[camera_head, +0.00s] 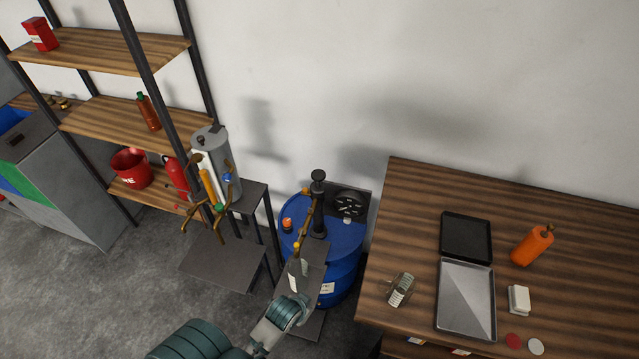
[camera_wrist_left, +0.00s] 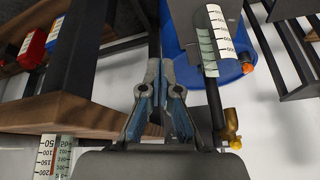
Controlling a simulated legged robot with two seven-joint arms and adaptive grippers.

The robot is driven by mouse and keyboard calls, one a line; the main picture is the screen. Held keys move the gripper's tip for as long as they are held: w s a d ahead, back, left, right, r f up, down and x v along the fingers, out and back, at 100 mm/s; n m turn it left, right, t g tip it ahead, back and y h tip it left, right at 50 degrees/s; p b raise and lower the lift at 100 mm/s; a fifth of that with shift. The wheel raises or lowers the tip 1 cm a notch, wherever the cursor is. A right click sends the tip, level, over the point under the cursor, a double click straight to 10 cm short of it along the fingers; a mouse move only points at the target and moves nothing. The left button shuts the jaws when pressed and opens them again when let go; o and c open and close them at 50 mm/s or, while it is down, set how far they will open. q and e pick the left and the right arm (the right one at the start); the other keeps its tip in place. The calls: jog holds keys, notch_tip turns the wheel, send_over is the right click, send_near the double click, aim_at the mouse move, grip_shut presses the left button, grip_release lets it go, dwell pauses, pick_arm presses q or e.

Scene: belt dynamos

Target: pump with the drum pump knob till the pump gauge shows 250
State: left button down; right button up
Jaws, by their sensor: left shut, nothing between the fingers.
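The blue drum (camera_head: 345,252) stands on the floor left of the wooden table. A black pump with a round knob (camera_head: 318,175) rises upright from its lid. My left gripper (camera_head: 303,301) is low in front of the drum, below and apart from the knob. Its fingers (camera_wrist_left: 156,105) are shut and empty in the left wrist view, where the drum (camera_wrist_left: 215,68) shows beyond them. My right gripper is out of view.
A grey plate with a scale (camera_head: 306,262) stands before the drum. The wooden table (camera_head: 400,235) on the right bears trays and an orange bottle (camera_head: 532,245). A shelf (camera_head: 110,125) and a grey cylinder with coloured taps (camera_head: 213,150) stand left. Above the knob is clear wall.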

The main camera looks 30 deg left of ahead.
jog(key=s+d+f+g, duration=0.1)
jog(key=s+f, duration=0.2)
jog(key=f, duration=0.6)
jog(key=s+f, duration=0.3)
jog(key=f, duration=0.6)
pick_arm(q)
jog(key=w+a+r+n+t+y, duration=0.1)
jog(key=w+a+r+n+t, duration=0.1)
jog(key=w+a+r+t, duration=0.2)
jog(key=w+a+r+n+t+y, duration=0.2)
jog(key=w+a+r+t, duration=0.3)
jog(key=w+a+r, duration=0.6)
jog(key=w+r, duration=0.8)
jog(key=w, duration=0.3)
jog(key=shift+w+t+y+p, duration=0.25)
jog(key=shift+t+y+p, duration=0.05)
jog(key=shift+p, duration=0.1)
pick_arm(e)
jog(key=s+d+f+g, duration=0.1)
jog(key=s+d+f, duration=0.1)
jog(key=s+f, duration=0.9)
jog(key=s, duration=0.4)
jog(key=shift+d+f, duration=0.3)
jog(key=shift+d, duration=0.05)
